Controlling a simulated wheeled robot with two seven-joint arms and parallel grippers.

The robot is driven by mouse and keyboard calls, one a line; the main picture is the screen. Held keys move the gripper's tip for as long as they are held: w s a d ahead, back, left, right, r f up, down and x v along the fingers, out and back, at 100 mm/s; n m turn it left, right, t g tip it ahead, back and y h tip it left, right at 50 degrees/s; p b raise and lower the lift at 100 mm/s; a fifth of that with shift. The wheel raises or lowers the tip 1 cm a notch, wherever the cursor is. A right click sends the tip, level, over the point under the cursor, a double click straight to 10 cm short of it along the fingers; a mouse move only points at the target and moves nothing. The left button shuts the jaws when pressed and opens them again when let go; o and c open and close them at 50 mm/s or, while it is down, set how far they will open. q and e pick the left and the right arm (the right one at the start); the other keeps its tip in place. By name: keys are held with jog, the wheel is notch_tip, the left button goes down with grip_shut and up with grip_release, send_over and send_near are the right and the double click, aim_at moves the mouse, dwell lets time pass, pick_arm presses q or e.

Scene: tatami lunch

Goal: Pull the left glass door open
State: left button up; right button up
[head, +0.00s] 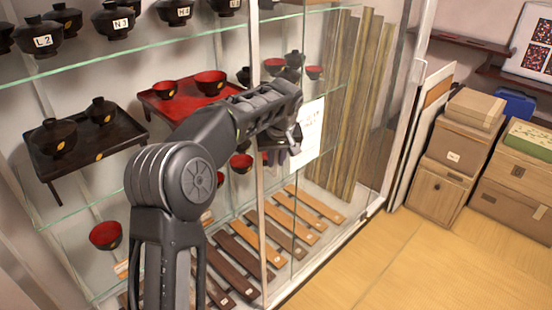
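A tall glass-fronted cabinet fills the left and middle of the head view. A pale upright frame bar (256,60) runs down its front beside my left gripper. Which pane is the left glass door, and whether it stands ajar, I cannot tell. My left gripper (284,152) is at the cabinet front, just right of this bar, pointing down. Its fingers are small, dark and partly hidden by the wrist, so I cannot tell whether they are open or touch the door. My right gripper is not in view.
Glass shelves hold black bowls (58,138), red bowls (106,235) and a red tray stand (188,108). Cardboard boxes (460,145) stand at the right. The tatami floor (400,260) in front is clear.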

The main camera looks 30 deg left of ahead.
pick_arm(q)
jog(key=o, duration=0.3)
jog(key=shift+o, duration=0.2)
jog(key=shift+r, duration=0.1)
jog(key=b+v, duration=0.1)
jog(key=v, duration=0.6)
jog(key=shift+s+r, duration=0.2)
jog(key=shift+r, duration=0.05)
